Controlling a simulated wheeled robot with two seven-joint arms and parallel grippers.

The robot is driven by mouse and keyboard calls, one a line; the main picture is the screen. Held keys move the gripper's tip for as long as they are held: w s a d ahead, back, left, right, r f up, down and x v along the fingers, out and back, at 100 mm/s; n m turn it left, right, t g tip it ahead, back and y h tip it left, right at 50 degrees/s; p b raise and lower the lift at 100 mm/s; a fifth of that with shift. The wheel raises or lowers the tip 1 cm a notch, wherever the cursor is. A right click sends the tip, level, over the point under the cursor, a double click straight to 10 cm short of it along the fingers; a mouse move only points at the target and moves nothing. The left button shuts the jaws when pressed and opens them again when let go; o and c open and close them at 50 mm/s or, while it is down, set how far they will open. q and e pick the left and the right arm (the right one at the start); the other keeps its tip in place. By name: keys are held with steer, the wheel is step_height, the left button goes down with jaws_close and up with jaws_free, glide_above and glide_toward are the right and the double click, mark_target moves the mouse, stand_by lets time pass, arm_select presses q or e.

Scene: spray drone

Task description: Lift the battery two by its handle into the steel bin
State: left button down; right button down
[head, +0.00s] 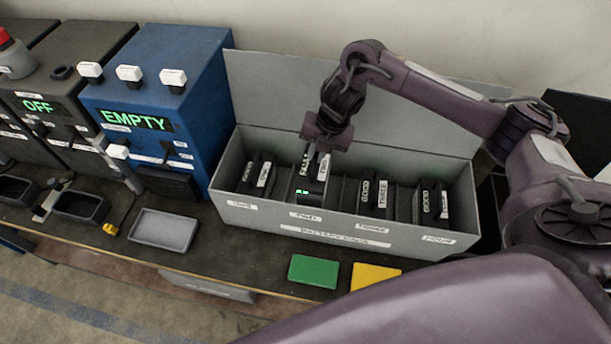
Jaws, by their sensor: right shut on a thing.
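The steel bin (345,231) is a long grey open box with a raised lid, divided into slots labelled along its front. Battery two (309,190), a dark block with a small green light, is at the slot marked TWO. My right gripper (318,155) points down over it and is shut on its top, where the handle is; the fingers hide the handle. I cannot tell whether the battery touches the slot floor. Other batteries stand in the bin: one at the left (256,177), three (375,197) and one at the right end (435,204). My left gripper is not in view.
A blue machine reading EMPTY (160,100) stands left of the bin, beside a dark machine reading OFF (45,110). A grey tray (163,230), a green pad (313,271) and a yellow pad (374,276) lie in front. The raised lid (350,100) stands behind the slots.

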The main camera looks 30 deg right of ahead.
steer(key=shift+w+r+p, duration=0.2)
steer(key=shift+r+p, duration=0.6)
steer(key=shift+r, duration=1.4)
steer(key=w+a+v, duration=0.1)
steer(key=v, duration=0.7)
steer(key=shift+a+r, duration=0.3)
steer(key=shift+f, duration=0.1)
